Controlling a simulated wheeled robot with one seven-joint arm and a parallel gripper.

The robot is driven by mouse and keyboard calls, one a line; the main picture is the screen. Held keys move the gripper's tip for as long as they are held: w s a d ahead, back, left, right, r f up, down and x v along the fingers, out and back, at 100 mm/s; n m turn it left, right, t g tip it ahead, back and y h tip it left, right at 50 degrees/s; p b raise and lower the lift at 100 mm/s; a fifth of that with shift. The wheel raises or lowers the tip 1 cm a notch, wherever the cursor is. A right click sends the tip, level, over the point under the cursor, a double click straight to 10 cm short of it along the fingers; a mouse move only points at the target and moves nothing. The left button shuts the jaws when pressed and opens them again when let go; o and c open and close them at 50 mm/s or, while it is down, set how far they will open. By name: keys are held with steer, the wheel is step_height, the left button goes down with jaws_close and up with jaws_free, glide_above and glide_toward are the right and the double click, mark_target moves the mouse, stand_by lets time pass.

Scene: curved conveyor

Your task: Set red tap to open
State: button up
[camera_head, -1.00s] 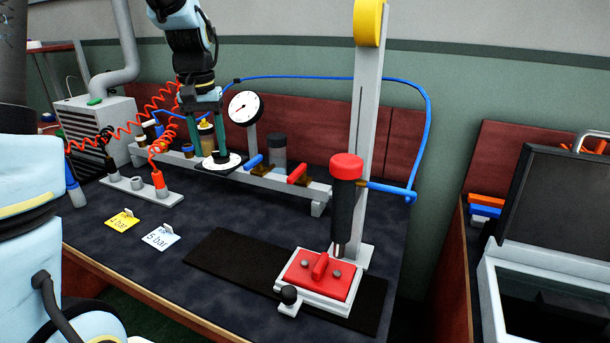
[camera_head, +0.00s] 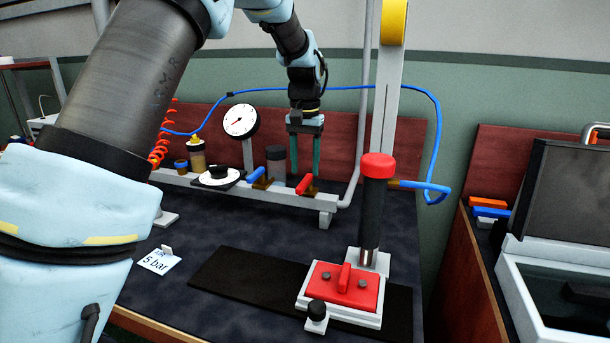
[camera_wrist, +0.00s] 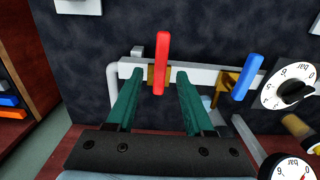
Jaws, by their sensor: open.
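The red tap (camera_head: 304,184) is a red lever on a brass body on the grey rail at the back of the bench. In the wrist view the red tap (camera_wrist: 161,62) stands in line with the gap between my fingers, its lever running along the view and across the rail. My gripper (camera_head: 305,174) is open, with its two green fingers just above and around the tap in the head view. In the wrist view my gripper (camera_wrist: 155,76) has one finger on each side of the tap, with clear space to both. Whether the fingertips reach the lever's depth is hard to tell.
A blue tap (camera_head: 256,175) is close to the left on the same rail (camera_head: 270,192). A dial knob (camera_head: 218,177) and a pressure gauge (camera_head: 240,122) are farther left. A press with a red-topped cylinder (camera_head: 376,205) stands to the right. A blue hose (camera_head: 437,120) arches behind.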

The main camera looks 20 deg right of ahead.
mark_target(305, 180)
steer(key=shift+f, duration=1.55)
jaws_close()
